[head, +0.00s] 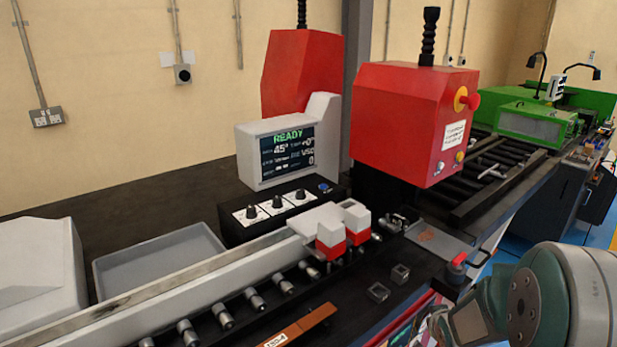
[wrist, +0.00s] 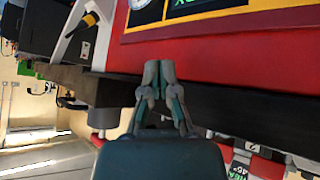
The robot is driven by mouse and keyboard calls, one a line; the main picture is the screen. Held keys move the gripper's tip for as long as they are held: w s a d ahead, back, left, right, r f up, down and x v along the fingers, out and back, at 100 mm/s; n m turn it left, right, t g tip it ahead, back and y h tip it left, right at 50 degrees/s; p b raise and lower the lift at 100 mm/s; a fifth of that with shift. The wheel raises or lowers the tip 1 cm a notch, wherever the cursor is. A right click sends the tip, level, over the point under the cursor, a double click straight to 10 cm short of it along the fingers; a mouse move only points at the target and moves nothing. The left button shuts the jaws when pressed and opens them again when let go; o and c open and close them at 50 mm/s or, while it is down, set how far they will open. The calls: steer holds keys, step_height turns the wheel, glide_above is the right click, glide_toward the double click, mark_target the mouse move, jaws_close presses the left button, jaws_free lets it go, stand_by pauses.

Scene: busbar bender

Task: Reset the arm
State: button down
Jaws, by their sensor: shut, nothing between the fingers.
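In the wrist view my gripper (wrist: 159,72) has its fingertips together with nothing between them. It is in front of a red machine panel (wrist: 215,45) and a dark edge below that panel. In the head view my arm shows at the lower right, beside the front edge of the bender; the fingertips cannot be made out there. The busbar bender has red housings (head: 405,110) and a screen (head: 285,153) reading READY.
A row of rollers (head: 222,316) and a long grey rail run along the bender's front. A grey tray (head: 155,262) and a control box with knobs (head: 282,208) stand behind. A green machine (head: 535,125) is at the far right. An orange-brown bar (head: 298,328) lies at the front.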

steer(key=s+a+r+m+g, duration=0.1)
steer(key=s+a+r, duration=0.2)
steer(key=s+r, duration=0.3)
steer(key=s+a+r, duration=0.4)
steer(key=r, duration=0.3)
steer(key=s+a+r+g, duration=0.1)
steer(key=s+a+r, duration=0.2)
steer(key=s, duration=0.4)
steer(key=s+a+r+g+y, duration=0.1)
steer(key=s+a+r, duration=0.2)
steer(key=s, duration=0.4)
steer(key=shift+s+a+y, duration=0.2)
steer(key=shift+a+y, duration=0.1)
steer(key=shift+a, duration=0.1)
stand_by(0.4)
